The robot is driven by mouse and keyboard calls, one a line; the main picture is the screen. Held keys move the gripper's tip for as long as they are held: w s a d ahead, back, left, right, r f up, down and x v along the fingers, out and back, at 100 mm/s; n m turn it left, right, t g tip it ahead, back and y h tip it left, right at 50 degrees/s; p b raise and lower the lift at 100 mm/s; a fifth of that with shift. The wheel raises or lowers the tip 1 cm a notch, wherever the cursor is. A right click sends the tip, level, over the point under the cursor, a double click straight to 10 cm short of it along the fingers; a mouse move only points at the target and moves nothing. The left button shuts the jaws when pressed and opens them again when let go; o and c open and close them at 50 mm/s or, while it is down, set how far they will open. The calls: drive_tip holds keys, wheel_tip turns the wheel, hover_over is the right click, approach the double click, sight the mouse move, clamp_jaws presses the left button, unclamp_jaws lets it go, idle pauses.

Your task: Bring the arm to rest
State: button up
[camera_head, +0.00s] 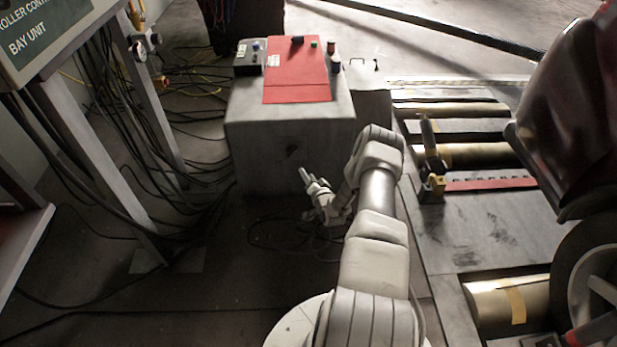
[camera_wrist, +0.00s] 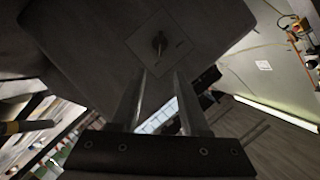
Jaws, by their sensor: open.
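My arm reaches forward from the bottom middle of the head view, bent at a raised joint. My gripper (camera_head: 302,173) is beyond that joint, in front of the grey block (camera_head: 258,150) and near its front face. In the wrist view my gripper (camera_wrist: 158,85) shows two straight, parallel fingers standing apart. Nothing is between them. Past the fingertips is a grey face with a square plate (camera_wrist: 160,45) and a small knob or fitting at its centre.
A red mat (camera_head: 297,93) with small items lies on the block. Cables (camera_head: 130,140) hang and lie at left, by the panel stand (camera_head: 150,110). Brass rollers (camera_head: 465,155) and a dark vehicle with a wheel (camera_head: 590,270) are at right. The floor at lower left is mostly clear.

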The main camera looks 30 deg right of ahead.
idle(0.3)
drive_tip(key=w+a+r+n+g+y, duration=0.1)
drive_tip(key=w+a+r+n, duration=0.15)
drive_tip(key=r, duration=0.85)
drive_tip(key=w+a+r+n+g, duration=0.15)
drive_tip(key=a+r, duration=0.25)
drive_tip(key=r, duration=0.6)
drive_tip(key=w+a+r+n+g+y, duration=0.1)
drive_tip(key=a+r+n+g, duration=0.15)
drive_tip(key=r, duration=0.85)
drive_tip(key=s+a+r+n+g, duration=0.1)
drive_tip(key=s+a+r+n, duration=0.2)
drive_tip(key=s+a+r, duration=1)
drive_tip(key=s+a+r+n+g+y, duration=0.1)
drive_tip(key=s+a+r, duration=0.15)
drive_tip(key=s, duration=0.65)
drive_tip(key=s+a+r+n+g, duration=0.1)
drive_tip(key=s+a, duration=0.2)
drive_tip(key=s, duration=0.5)
drive_tip(key=s+a+r+n+g+y, duration=0.1)
drive_tip(key=s+a, duration=0.1)
drive_tip(key=s, duration=0.7)
wheel_tip(320, 180, up, 29)
drive_tip(key=p, duration=2.8)
drive_tip(key=shift+w+a+f+p, duration=0.15)
drive_tip(key=shift+w+p, duration=0.15)
drive_tip(key=shift+w, duration=0.05)
